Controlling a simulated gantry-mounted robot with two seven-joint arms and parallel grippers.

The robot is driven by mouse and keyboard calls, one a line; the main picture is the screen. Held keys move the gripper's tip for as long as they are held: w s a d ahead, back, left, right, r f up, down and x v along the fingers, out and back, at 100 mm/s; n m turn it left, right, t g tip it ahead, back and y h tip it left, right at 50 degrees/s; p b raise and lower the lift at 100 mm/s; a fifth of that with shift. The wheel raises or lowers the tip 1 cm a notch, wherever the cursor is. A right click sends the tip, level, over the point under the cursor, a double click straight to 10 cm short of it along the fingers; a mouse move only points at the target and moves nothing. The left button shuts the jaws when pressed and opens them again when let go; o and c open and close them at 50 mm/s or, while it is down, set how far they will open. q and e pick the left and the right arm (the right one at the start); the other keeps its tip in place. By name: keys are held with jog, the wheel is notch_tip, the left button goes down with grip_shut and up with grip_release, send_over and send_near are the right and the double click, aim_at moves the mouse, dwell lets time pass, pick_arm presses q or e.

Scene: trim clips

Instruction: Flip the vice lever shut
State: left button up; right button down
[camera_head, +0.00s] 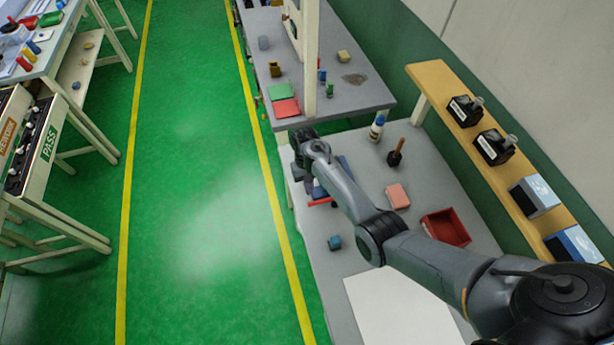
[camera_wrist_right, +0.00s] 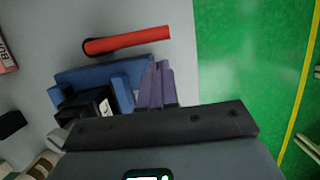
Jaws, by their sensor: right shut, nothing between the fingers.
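The blue vice (camera_wrist_right: 105,75) is on the grey bench near its left edge. Its red lever (camera_wrist_right: 128,40) lies across the picture above the blue body in the right wrist view, with a dark end at left. In the head view the lever (camera_head: 321,202) shows as a small red bar below my right gripper, and my arm partly hides the vice. My right gripper (camera_wrist_right: 154,85) is shut and empty, its fingertips close beside the blue body. Whether they touch it I cannot tell. A black part (camera_wrist_right: 95,103) sits against the vice. My left gripper is not in view.
On the bench are a blue-teal piece (camera_head: 335,242), a pink block (camera_head: 397,195), a red bin (camera_head: 446,228), a white sheet (camera_head: 395,310), a bottle (camera_head: 377,128) and a brush (camera_head: 396,154). A shelf (camera_head: 440,85) with boxes runs along the wall. The green aisle is clear.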

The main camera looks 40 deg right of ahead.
jog(key=shift+s+a, duration=0.2)
jog(key=shift+s, duration=0.2)
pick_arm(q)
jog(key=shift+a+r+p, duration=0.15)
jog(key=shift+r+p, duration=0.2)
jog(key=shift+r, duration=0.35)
pick_arm(e)
jog(key=shift+s+a+f, duration=0.2)
jog(key=shift+s, duration=0.25)
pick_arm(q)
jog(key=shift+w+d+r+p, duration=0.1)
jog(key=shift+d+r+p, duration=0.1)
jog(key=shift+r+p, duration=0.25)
pick_arm(e)
jog(key=shift+s+a+n, duration=0.15)
jog(key=shift+s+n, duration=0.05)
jog(key=shift+n, duration=0.1)
